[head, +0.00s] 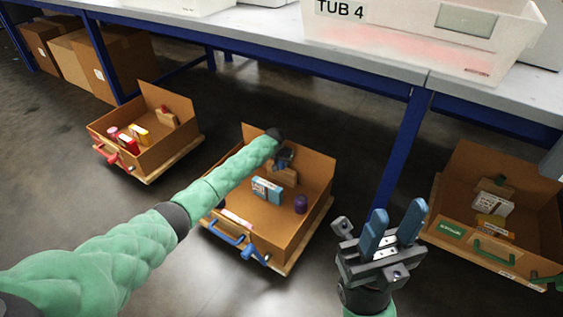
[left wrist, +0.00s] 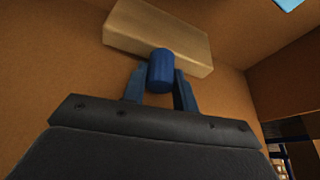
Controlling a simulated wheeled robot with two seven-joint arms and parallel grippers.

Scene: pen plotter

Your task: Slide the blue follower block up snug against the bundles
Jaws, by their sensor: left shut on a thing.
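The follower block, a tan wooden block (head: 287,178) with a blue knob (left wrist: 161,72), stands in the middle cardboard tray with the blue handle. In the left wrist view the block (left wrist: 135,25) lies just beyond the fingers. My left gripper (head: 284,163) is shut on the knob, one finger on each side; it also shows in the left wrist view (left wrist: 160,88). A light blue and white bundle (head: 267,190) sits in front of the block, with a small gap seeming to show. My right gripper (head: 399,208) is open and empty, outside the tray.
A red-handled tray (head: 140,165) stands at left and a green-handled tray (head: 545,215) at right. A table with a blue leg (head: 402,145) and white tubs (head: 425,38) stands behind.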

